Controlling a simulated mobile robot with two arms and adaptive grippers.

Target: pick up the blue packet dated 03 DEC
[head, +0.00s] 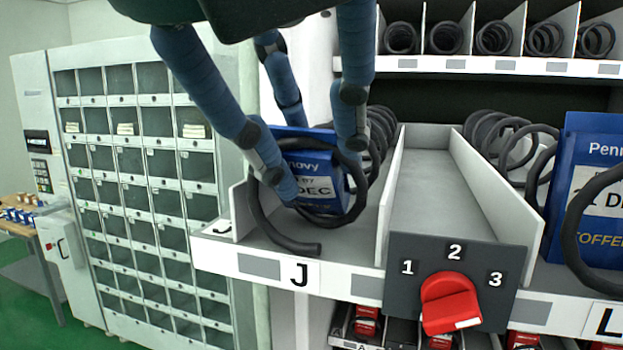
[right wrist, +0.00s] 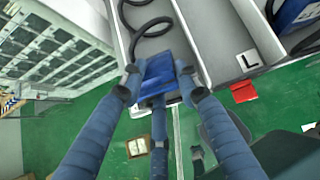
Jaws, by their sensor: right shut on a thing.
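The day number is mostly hidden by a finger and the black coil. My right gripper (head: 318,165) has its blue fingers shut on this packet from above. A black spiral coil (head: 285,240) loops around and in front of the packet. In the right wrist view the packet (right wrist: 167,76) sits between the fingers. My left gripper is not in view.
A red knob (head: 450,302) on a 1-2-3 panel fronts the empty middle lane (head: 430,190). Another blue packet (head: 598,190) stands behind a coil in lane L, its date partly covered. White dividers flank the lanes. Lockers (head: 140,180) stand at the left.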

